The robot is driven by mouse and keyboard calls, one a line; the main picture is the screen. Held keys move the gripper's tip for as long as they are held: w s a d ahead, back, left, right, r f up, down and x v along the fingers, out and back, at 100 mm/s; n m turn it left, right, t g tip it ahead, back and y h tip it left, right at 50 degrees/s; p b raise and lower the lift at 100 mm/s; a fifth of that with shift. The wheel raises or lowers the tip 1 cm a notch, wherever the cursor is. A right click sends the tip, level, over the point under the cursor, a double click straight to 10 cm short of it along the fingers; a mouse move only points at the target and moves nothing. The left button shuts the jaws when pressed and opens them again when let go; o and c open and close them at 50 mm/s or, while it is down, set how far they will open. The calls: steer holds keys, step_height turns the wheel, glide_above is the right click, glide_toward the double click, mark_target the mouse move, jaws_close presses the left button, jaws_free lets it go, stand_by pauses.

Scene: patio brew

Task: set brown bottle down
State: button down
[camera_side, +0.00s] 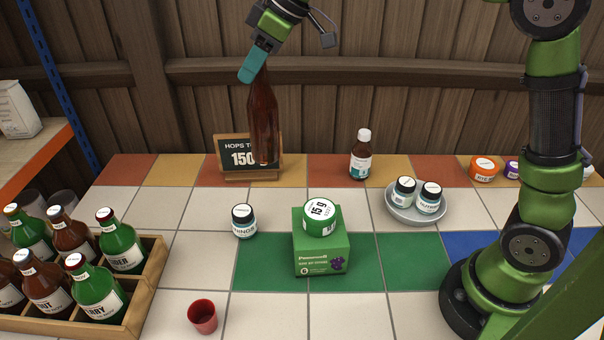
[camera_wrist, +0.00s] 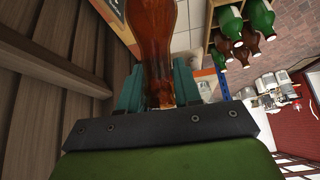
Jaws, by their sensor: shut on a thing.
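The brown bottle (camera_side: 263,120) hangs upright from my gripper (camera_side: 257,68) in the side view, in front of the back wall. Its lower end overlaps the hops sign in the picture, and I cannot tell how far above the tiles it is. In the wrist view the brown bottle (camera_wrist: 152,35) runs up between the two teal fingers of my gripper (camera_wrist: 158,88), which are shut on its neck.
A hops sign (camera_side: 234,158) stands at the back. A crate (camera_side: 148,290) of bottles is at the left, a red cup (camera_side: 202,316) at the front. A green box (camera_side: 321,250), jars, a white-capped bottle (camera_side: 361,160) and a grey dish (camera_side: 392,206) stand on the tiles. Left-middle tiles are clear.

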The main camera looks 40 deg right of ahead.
steer(key=s+a+n+g+y, duration=0.1)
steer(key=s+a+n+g, duration=0.25)
steer(key=s+n, duration=0.85)
steer(key=s+a+n+g, duration=0.3)
steer(key=s+n+g, duration=0.15)
steer(key=s, duration=1.55)
step_height(320, 180, down, 10)
steer(key=r, duration=0.1)
steer(key=w+a+f, duration=0.5)
steer(key=w+a, duration=0.6)
steer(key=shift+w+a+f, duration=0.2)
steer(key=shift+w+f, duration=0.15)
steer(key=shift+f, duration=0.1)
steer(key=c, duration=0.8)
jaws_free()
